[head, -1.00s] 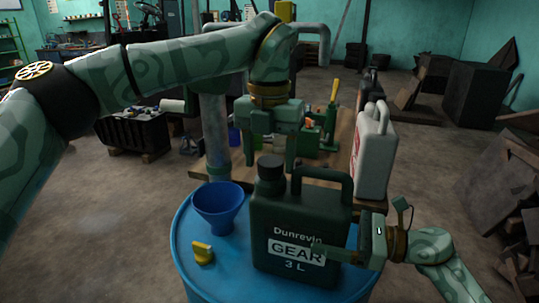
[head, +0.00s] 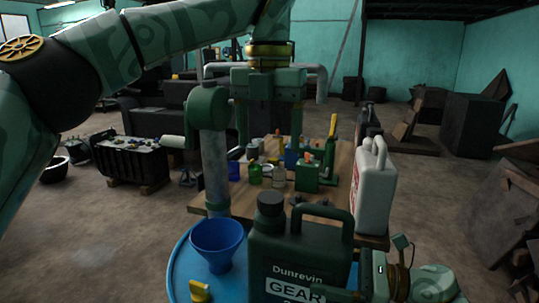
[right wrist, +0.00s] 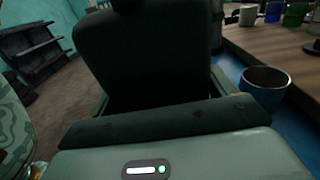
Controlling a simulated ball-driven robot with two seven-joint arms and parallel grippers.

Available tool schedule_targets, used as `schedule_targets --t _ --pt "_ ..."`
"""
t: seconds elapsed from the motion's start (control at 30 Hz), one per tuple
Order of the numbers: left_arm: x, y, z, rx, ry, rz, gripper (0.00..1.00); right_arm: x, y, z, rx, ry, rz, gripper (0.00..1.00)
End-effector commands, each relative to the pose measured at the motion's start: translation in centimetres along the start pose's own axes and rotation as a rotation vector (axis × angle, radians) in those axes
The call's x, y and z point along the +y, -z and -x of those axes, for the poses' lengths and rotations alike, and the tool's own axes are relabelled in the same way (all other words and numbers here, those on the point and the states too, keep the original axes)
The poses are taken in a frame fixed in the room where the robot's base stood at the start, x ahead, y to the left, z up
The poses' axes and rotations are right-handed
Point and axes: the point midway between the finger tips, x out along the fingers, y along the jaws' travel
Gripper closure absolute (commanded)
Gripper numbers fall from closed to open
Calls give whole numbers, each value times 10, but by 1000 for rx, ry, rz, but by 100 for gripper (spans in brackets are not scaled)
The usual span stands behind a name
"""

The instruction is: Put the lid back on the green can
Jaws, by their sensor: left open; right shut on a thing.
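The green can (head: 300,250), labelled "Dunrevin GEAR", stands upright on a blue drum. A dark round lid (head: 271,203) sits at the top of its neck; I cannot tell how tight it is. My left gripper (head: 270,138) is open and empty, pointing down, well above the lid and apart from it. My right gripper (head: 347,283) is shut on the can, low on its right side. In the right wrist view the can's dark body (right wrist: 145,60) fills the space between the fingers; its top is cut off.
A blue funnel (head: 217,243) and a small yellow object (head: 200,291) are on the blue drum (head: 178,272), left of the can. A white jug (head: 374,190) stands behind to the right. Small bottles crowd the wooden table (head: 340,165) behind. A grey upright pipe (head: 215,165) rises at left.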

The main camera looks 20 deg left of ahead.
Motion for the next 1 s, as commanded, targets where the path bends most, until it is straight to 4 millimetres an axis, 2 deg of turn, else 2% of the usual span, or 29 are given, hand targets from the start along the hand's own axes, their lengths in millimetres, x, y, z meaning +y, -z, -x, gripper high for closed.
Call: schedule_targets --t 0.33,0.37,0.4,0.63,0.77,0.87,1.0 --pt "0 0 4 -1 0 1 28 -1 2 2 1 4 -7 80" --pt "0 0 4 -1 0 1 28 -1 2 2 1 4 -7 11" --pt "0 0 4 -1 0 1 28 -1 2 2 1 4 -7 0" --pt "0 0 4 -1 0 1 28 -1 1 2 1 4 -4 0" --pt "1 0 4 0 0 1 28 -1 1 11 1 4 -3 0" --pt "1 -1 3 0 0 1 28 -2 2 27 2 6 -2 0" --pt "1 -1 0 2 0 1 28 -2 3 60 4 7 -4 0"
